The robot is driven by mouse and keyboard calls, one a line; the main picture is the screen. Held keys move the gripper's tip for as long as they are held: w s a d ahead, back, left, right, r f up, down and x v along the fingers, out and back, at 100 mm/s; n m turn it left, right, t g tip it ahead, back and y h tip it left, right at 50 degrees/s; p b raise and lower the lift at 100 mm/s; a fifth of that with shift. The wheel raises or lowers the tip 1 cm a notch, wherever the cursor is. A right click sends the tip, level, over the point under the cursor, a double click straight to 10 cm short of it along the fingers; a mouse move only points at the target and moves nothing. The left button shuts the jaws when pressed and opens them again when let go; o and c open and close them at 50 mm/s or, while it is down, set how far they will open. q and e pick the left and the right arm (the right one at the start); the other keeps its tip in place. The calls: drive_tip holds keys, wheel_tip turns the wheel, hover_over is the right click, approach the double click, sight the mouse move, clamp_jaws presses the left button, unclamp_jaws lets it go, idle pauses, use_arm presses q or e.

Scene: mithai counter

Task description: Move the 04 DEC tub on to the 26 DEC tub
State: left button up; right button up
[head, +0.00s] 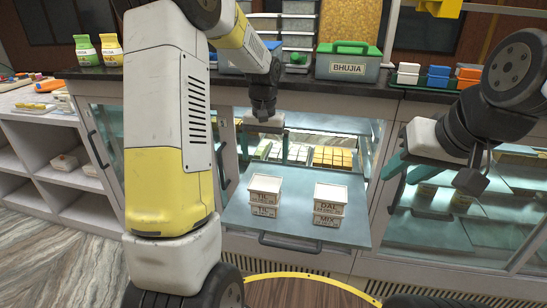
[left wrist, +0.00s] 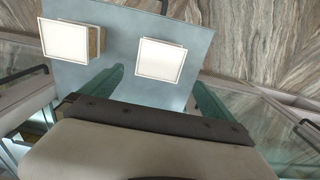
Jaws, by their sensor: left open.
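Two stacks of white-lidded tubs stand on a pulled-out grey tray. The left stack has an upper TIL tub (head: 265,185) on a lower TIL tub (head: 263,210). The right stack has a DAL tub (head: 329,197) on a MIX tub (head: 327,219). The small date lines are too small to read, so I cannot tell which is 04 DEC or 26 DEC. My left gripper (head: 265,146) is open and empty, above and behind the TIL stack. In the left wrist view the TIL lid (left wrist: 160,59) lies ahead of its fingers (left wrist: 157,92). My right gripper (head: 433,165) looks open and empty.
The tray (head: 295,222) is bare between the stacks. Glass-fronted counter cases flank it. A green-lidded BHUJIA box (head: 347,68) and small coloured boxes (head: 438,76) stand on the countertop. Sweets (head: 333,158) lie inside the case behind the tray.

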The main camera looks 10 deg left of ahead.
use_arm(q)
drive_tip(key=s+r+t, duration=0.2)
drive_tip(key=s+r, duration=0.2)
drive_tip(key=s, duration=0.4)
drive_tip(key=s+d+r+t+h, duration=0.1)
drive_tip(key=s+r+t, duration=0.1)
drive_tip(key=s+r, duration=0.3)
drive_tip(key=s+d+r+t+h, duration=0.1)
drive_tip(key=s+r, duration=0.4)
drive_tip(key=s, duration=0.6)
drive_tip(key=shift+s+r+t, duration=0.15)
drive_tip(key=shift+t, duration=0.45)
drive_tip(key=shift+d, duration=0.1)
